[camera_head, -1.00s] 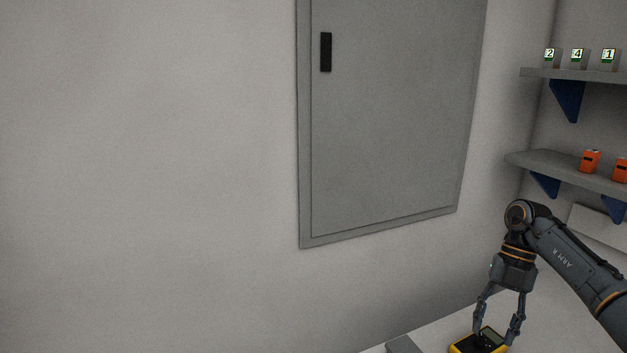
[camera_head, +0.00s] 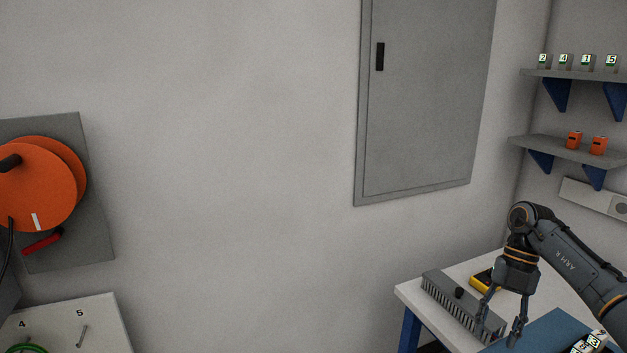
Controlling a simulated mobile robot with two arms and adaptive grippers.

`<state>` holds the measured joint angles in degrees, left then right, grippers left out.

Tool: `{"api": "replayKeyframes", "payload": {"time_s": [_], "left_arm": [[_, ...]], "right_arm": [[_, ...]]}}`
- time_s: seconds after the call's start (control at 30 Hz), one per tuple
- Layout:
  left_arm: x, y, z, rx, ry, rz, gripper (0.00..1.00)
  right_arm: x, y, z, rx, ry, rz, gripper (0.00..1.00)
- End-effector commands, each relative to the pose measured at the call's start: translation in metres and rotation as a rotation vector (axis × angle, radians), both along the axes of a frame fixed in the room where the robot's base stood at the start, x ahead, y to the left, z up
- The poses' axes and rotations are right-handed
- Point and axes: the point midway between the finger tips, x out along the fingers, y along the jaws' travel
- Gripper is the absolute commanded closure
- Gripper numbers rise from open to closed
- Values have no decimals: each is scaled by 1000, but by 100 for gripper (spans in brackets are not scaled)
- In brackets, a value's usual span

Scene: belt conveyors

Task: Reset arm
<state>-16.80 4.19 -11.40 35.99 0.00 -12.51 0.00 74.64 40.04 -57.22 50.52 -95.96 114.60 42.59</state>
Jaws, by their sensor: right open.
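My right arm (camera_head: 565,255) comes in from the right edge, and its gripper (camera_head: 498,331) points down over the white table with the blue legs. The two fingers are spread apart with nothing between them. The fingertips lie over the front edge of a grey ribbed block and a blue mat; whether they touch either cannot be told. A yellow device (camera_head: 482,280) lies on the table behind the gripper, partly hidden by it. My left gripper is not in view.
The grey ribbed block (camera_head: 447,298) and blue mat (camera_head: 550,328) lie on the white table (camera_head: 407,291). Shelves (camera_head: 575,151) with small orange items and numbered blocks hang at right. A grey cabinet door (camera_head: 425,110) is on the wall. An orange reel (camera_head: 40,185) hangs at left.

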Motion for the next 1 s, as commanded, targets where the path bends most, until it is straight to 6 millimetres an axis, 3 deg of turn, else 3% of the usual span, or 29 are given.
{"api": "replayKeyframes", "payload": {"time_s": [0.17,0.37,0.57,0.67,0.83,0.9,0.97,1.0], "left_arm": [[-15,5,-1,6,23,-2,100],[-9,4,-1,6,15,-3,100],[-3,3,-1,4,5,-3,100],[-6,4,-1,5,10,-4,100],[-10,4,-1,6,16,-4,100],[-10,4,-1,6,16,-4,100],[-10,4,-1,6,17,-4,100],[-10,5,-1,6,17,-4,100]], "right_arm": [[6,23,-22,89,-25,11,54],[13,56,-50,219,-62,11,54],[22,109,-90,428,-124,-29,54],[27,145,-117,577,-167,-94,54],[37,208,-180,885,-272,-404,54],[40,218,-215,969,-316,-619,54],[37,216,-252,998,-347,-828,54],[31,210,-280,991,-359,-975,54]]}}
